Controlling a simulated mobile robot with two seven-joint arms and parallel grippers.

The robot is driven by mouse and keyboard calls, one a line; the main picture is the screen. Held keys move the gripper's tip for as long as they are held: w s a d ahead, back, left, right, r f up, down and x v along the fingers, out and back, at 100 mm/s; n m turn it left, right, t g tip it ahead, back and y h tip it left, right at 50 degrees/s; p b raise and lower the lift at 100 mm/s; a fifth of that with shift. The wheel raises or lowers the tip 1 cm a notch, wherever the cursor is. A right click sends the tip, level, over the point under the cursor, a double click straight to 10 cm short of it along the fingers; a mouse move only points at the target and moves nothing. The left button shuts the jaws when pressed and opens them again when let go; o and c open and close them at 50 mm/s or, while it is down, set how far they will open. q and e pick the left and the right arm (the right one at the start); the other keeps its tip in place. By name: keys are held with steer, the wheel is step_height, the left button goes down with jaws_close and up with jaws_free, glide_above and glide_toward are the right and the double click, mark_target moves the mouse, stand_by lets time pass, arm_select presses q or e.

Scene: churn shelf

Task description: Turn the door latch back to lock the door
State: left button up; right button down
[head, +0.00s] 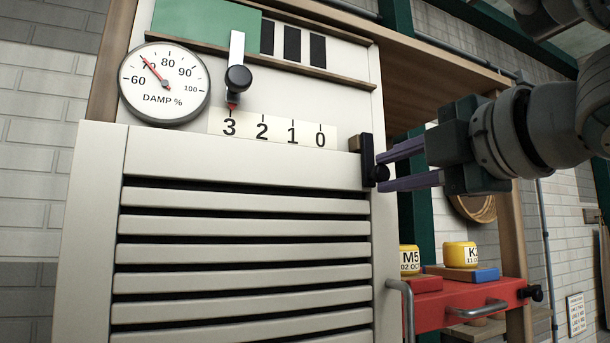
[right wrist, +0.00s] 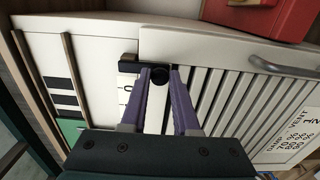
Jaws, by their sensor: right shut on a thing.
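The door latch (head: 367,155) is a dark bar with a round black knob, at the top right corner of the white louvered door (head: 240,230). In the head view the bar stands roughly upright with its knob low. My right gripper (head: 382,172) comes in from the right, its purple fingers shut on the latch knob. In the right wrist view the fingertips (right wrist: 160,82) sit on both sides of the black knob (right wrist: 160,74), below the dark bar. The fingers hide part of the knob. My left gripper is not in view.
A damp dial (head: 164,84) and a numbered scale (head: 270,130) with a slider knob (head: 238,79) are above the door. The door's grey handle (head: 404,305) is below the latch.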

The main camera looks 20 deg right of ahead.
steer(key=shift+a, duration=0.1)
stand_by(0.4)
steer(key=c, duration=0.7)
jaws_free()
